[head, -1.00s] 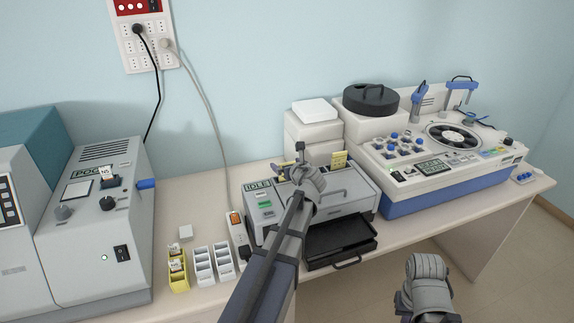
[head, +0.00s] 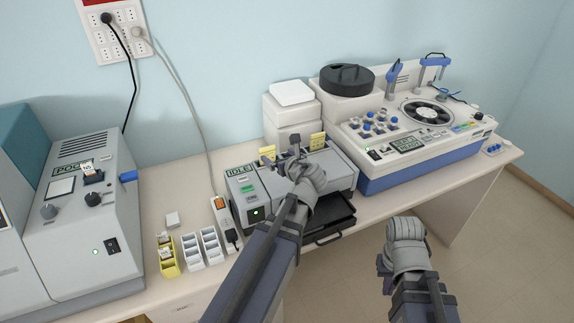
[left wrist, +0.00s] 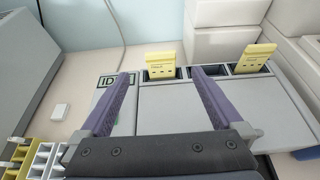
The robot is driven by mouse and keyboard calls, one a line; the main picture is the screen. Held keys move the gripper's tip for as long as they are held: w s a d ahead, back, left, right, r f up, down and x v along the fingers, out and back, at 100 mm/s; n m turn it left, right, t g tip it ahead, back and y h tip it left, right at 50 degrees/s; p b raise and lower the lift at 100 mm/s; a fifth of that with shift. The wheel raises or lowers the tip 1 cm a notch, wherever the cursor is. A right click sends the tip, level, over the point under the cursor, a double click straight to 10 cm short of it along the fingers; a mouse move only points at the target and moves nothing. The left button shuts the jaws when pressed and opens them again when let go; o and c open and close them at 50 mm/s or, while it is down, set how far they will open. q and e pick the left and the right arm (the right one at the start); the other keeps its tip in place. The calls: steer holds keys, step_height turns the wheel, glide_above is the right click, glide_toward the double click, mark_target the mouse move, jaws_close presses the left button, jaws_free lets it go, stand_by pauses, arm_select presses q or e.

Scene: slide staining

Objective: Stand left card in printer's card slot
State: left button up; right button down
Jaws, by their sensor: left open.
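A second yellow card (head: 317,140) stands in the right slot, also visible in the left wrist view (left wrist: 252,58). My left gripper (head: 294,142) is over the printer, right of the left card in the head view. Its fingers (left wrist: 162,76) are apart and empty, the card beyond them. My right gripper (head: 384,262) hangs off the table front; its fingers are unclear.
Yellow (head: 168,262) and white racks (head: 191,251) stand left of the printer. A grey POC machine (head: 95,215) is further left. White boxes (head: 291,108) stand behind the printer, and a large blue-white machine (head: 420,150) is to its right. A black tray (head: 335,215) juts out in front.

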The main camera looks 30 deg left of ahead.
arm_select(q)
steer(key=s+d+f+n+g+h, duration=0.3)
steer(key=s+d+n, duration=0.3)
steer(key=d, duration=0.3)
steer(key=s+d+f+n+g+h, duration=0.3)
steer(key=s+d+f+n, duration=0.3)
steer(key=d, duration=0.4)
steer(key=s+d+f+n+g+h, duration=0.3)
steer(key=s+d+f+n, duration=0.1)
steer(key=s+d+n, duration=0.4)
steer(key=shift+d+f+n, duration=0.25)
steer(key=shift+d+n, duration=0.6)
steer(key=shift+n, duration=0.25)
